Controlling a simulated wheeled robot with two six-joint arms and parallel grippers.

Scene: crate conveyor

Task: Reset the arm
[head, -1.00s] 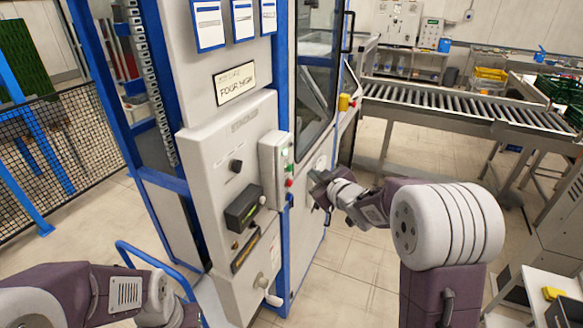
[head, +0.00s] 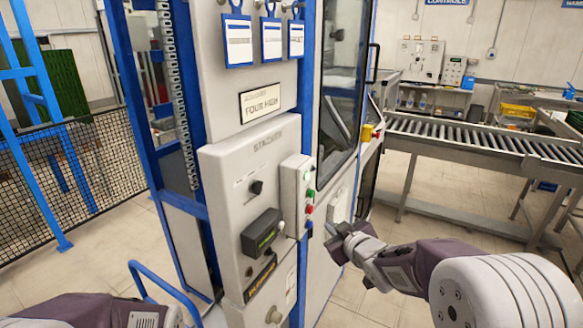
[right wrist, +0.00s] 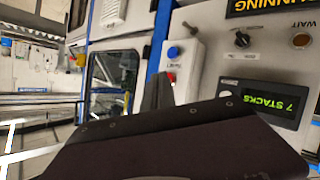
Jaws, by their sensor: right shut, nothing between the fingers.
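My right gripper (head: 340,236) is in front of the stacker machine, just right of and below its button box (head: 297,196). It looks shut and empty. The box has green, red and blue buttons, which also show in the right wrist view (right wrist: 181,70). My left arm shows at the bottom left of the head view, but its gripper is out of the picture. The stacker panel (head: 225,190) carries a knob and a small display. In the right wrist view the display (right wrist: 272,112) reads "7 STACKS" in green.
A roller conveyor (head: 480,138) runs to the right behind the machine. A black mesh fence (head: 100,160) stands at the left. A blue rail (head: 165,282) is near my left arm. Open tiled floor (head: 375,312) lies below my right gripper.

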